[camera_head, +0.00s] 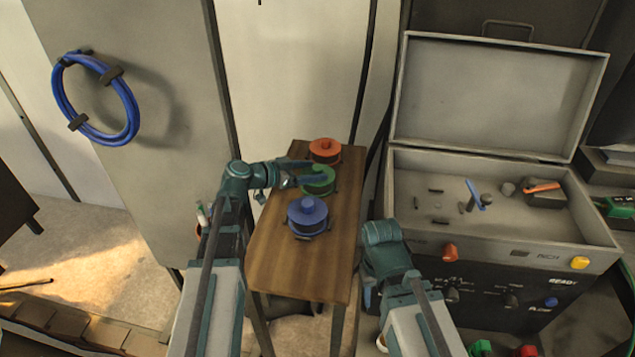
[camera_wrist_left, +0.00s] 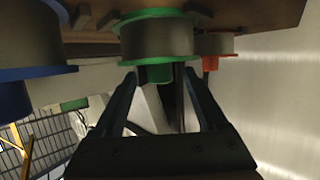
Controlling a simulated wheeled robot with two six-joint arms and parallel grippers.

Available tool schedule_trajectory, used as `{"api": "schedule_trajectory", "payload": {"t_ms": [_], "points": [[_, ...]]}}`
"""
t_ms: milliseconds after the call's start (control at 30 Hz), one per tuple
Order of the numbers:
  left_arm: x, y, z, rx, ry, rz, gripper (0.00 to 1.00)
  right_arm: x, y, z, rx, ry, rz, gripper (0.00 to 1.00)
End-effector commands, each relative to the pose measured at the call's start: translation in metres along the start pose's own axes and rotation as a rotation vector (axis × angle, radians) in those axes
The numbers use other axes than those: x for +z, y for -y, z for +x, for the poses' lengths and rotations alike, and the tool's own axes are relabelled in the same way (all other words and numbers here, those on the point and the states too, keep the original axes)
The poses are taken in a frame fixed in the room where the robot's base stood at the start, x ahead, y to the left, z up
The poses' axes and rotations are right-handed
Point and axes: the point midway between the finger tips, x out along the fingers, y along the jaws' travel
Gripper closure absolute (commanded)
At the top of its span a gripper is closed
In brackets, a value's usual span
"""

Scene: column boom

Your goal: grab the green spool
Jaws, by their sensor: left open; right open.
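The green spool (camera_head: 318,181) stands on a small wooden table, between an orange-red spool (camera_head: 325,149) at the back and a blue spool (camera_head: 307,214) in front. My left gripper (camera_head: 314,177) is open at the green spool and partly covers it in the head view. In the left wrist view, the green spool (camera_wrist_left: 158,40) appears upside down, and its knob (camera_wrist_left: 158,74) lies between the open fingertips (camera_wrist_left: 160,78). Contact cannot be told. My right gripper (camera_head: 369,290) is low, right of the table, mostly hidden by its own arm.
The wooden table (camera_head: 280,265) has bare room at its front. An open grey case (camera_head: 500,155) with small parts stands to the right, above a control panel (camera_head: 520,290). A blue cable coil (camera_head: 130,110) hangs on the left panel.

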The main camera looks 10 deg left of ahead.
Motion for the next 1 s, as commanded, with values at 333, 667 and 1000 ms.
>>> {"api": "schedule_trajectory", "payload": {"t_ms": [333,667,1000], "points": [[-0.0002,0.0000,-0.0006,0.000,0.000,0.000,0.78,0.0000,0.0000,-0.0003,0.000,0.000,0.000,0.50],[-0.0002,0.0000,-0.0007,0.000,0.000,0.000,1.00,0.0000,0.0000,-0.0003,0.000,0.000,0.000,0.50],[-0.0002,0.0000,-0.0007,0.000,0.000,0.000,1.00,0.0000,0.0000,-0.0003,0.000,0.000,0.000,0.50]]}}
